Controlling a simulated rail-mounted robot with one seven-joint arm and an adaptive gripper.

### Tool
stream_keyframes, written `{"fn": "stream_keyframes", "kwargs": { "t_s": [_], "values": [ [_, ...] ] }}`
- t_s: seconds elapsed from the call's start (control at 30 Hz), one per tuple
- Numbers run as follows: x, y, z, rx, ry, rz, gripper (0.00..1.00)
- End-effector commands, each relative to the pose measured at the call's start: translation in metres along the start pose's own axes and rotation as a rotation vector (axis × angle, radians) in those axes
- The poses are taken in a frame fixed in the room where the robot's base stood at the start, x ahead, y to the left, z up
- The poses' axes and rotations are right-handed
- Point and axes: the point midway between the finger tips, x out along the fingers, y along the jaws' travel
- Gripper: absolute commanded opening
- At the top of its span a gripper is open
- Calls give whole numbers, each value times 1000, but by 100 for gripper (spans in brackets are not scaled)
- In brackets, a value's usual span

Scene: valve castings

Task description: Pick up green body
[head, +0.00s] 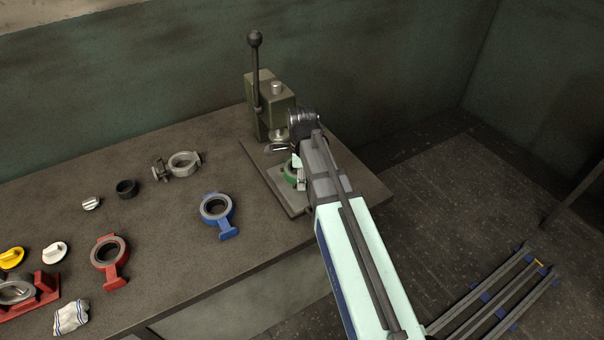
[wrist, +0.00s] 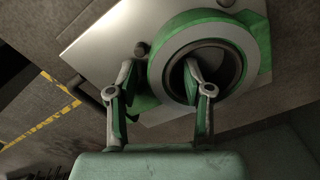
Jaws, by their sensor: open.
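The green body (wrist: 262,42) is a ring-shaped casting with a green outside, a pale rim and a dark bore. In the head view the green body (head: 290,173) shows only in part on the press base, with my arm hiding the rest. My gripper (wrist: 158,75) is open in the wrist view. One finger is over the ring's bore and the other is outside the ring, so the ring's near wall lies between them. I cannot tell whether the fingers touch it. In the head view my gripper (head: 299,174) is at the green body, mostly hidden by my arm.
The press (head: 268,105) with its upright lever stands just behind the green body. Its pale base plate (wrist: 105,38) lies under the body. A blue body (head: 216,209) and a red body (head: 110,262) lie to the left on the bench. Bare bench separates the blue body from the press.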

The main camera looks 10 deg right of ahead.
Motion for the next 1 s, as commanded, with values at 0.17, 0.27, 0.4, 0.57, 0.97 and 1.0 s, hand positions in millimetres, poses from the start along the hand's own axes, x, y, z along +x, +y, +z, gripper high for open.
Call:
{"fn": "stream_keyframes", "kwargs": {
  "t_s": [0.17, 0.27, 0.4, 0.57, 0.97, 1.0],
  "values": [
    [0, 0, 0, 0, 1, -1, 0],
    [0, 0, 0, 0, 1, 0, 0],
    [0, 0, 0, -1, 1, 1, 0],
    [-1, 0, 0, -1, 0, -1, 0],
    [-15, -1, 0, 0, -1, -3, 0],
    [-19, -1, 0, 0, -1, -3, 0]
  ]
}}
